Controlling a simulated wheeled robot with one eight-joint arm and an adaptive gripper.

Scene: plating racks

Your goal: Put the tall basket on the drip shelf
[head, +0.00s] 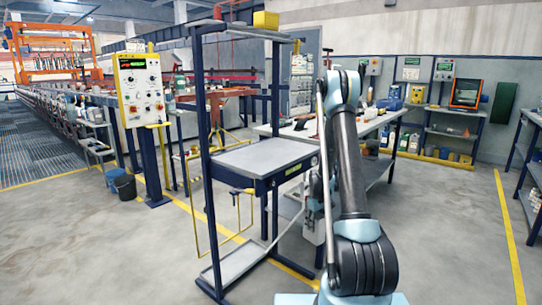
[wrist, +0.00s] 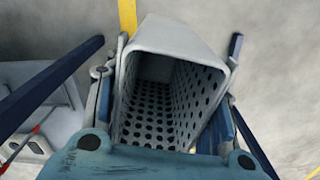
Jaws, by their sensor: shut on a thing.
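The tall basket (wrist: 185,42) is grey, with rows of round holes in its walls. In the wrist view I look into its open mouth. My gripper (wrist: 176,70) has a finger along each side of the basket and is shut on it. In the head view my arm hides most of the gripper, and I cannot make out the basket clearly. A dark blue rack stands left of my arm, with a grey middle shelf (head: 262,155) and a low grey shelf (head: 236,264). Both look bare. I cannot tell which one is the drip shelf.
A yellow box (head: 266,20) sits on top of the rack. A control panel (head: 139,88) and a dark bucket (head: 125,187) stand to its left. A long workbench (head: 290,130) is behind. Open floor (head: 450,235) lies to the right.

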